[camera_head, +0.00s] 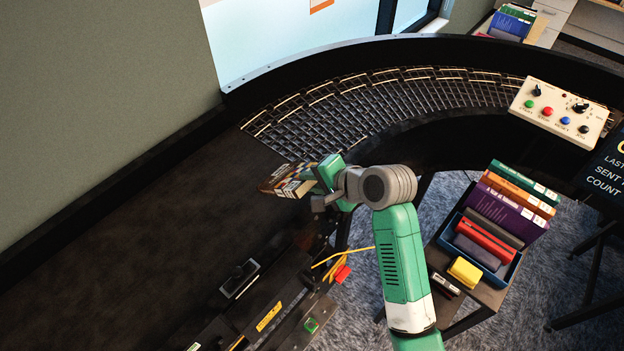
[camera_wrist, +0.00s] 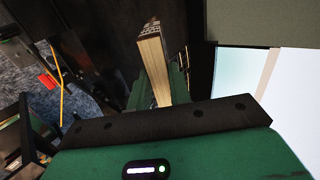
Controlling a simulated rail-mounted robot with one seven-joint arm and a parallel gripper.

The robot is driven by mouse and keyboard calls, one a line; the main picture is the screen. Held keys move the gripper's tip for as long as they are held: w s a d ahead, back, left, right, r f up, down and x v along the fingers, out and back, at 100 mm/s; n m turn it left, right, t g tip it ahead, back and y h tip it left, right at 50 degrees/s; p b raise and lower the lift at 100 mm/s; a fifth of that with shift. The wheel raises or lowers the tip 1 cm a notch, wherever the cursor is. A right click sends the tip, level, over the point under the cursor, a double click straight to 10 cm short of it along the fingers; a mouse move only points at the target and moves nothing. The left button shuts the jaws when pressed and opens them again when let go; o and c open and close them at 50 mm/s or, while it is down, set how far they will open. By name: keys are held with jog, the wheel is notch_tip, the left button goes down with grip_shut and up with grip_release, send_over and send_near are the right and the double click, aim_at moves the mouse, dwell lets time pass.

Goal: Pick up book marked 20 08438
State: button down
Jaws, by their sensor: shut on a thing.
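A thick book (camera_head: 289,180) with a dark brown, patterned cover is held in my gripper (camera_head: 318,185), above the dark surface at the near end of the roller conveyor. In the wrist view the same book (camera_wrist: 153,60) stands out between the green fingers (camera_wrist: 160,85), with its pale page edges toward the camera. My gripper is shut on it. The book's number cannot be read, so I cannot tell whether it is the one marked 20 08438.
The curved roller conveyor (camera_head: 370,97) runs to the right, with a button panel (camera_head: 561,112) on its edge. A blue bin (camera_head: 452,240) of books stands on a small table at right. A black machine (camera_head: 262,310) lies at lower centre. The dark surface at left is clear.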

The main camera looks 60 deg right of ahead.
notch_tip(320, 180, up, 7)
jog(key=s+p, duration=0.2)
jog(key=p, duration=0.5)
jog(key=shift+a+p, duration=0.3)
dwell(0.4)
